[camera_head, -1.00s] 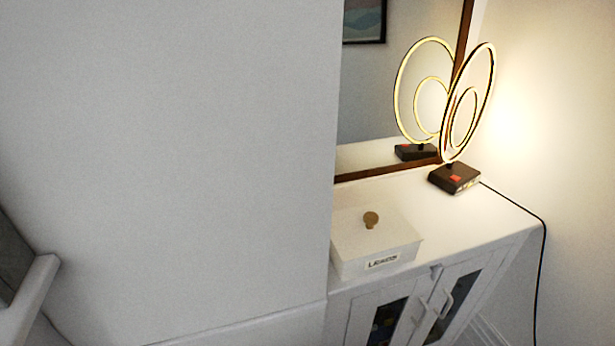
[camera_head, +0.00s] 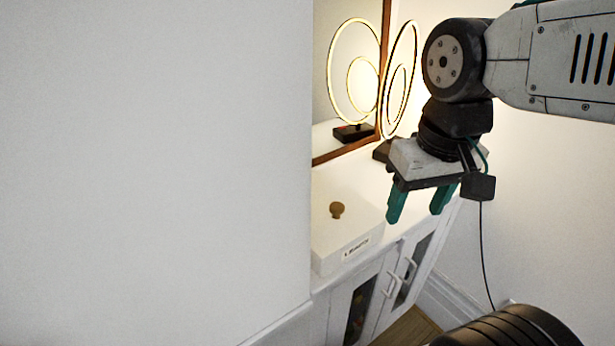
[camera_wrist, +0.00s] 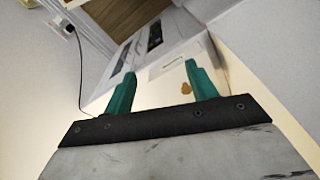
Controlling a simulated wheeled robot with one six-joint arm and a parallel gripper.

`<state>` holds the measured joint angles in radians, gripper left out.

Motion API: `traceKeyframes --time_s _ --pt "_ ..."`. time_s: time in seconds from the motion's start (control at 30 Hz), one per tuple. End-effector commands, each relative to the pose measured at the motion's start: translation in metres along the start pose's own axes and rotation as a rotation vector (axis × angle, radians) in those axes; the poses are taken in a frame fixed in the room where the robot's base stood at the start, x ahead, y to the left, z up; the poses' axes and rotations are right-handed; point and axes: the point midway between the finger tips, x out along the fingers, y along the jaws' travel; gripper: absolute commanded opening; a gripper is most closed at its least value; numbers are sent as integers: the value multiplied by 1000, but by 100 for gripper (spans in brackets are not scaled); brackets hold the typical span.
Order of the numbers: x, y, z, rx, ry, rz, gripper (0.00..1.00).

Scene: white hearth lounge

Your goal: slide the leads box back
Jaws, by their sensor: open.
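The leads box (camera_head: 345,238) is a white lidded box with a round brown knob (camera_head: 337,210) and a label on its front. It sits on the white cabinet top, at the front edge beside the wall. My gripper (camera_head: 420,218) is open and empty, with green fingers pointing down. In the head view it appears to the right of the box, near the cabinet's front edge. In the wrist view the box (camera_wrist: 168,66) and its knob show beyond and between the fingers (camera_wrist: 160,78). I cannot tell the exact gap.
A lit ring lamp (camera_head: 402,80) stands on the cabinet (camera_head: 372,178) behind my gripper, its base partly hidden. A brown-framed mirror (camera_head: 345,154) is behind the box. A white wall (camera_head: 160,170) closes off the left. A black cord (camera_head: 483,250) hangs at the right.

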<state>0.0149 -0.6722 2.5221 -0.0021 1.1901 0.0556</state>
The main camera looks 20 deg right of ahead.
Motion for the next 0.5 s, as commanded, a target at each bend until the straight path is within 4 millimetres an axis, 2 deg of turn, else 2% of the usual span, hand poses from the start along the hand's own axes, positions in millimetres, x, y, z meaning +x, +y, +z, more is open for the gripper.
traceKeyframes --time_s 0.17,0.3,0.5 --pt "20 -16 -63 118 -44 3 57" --pt "47 -31 -114 221 -68 8 57" --pt "89 -46 -163 341 -93 19 57"
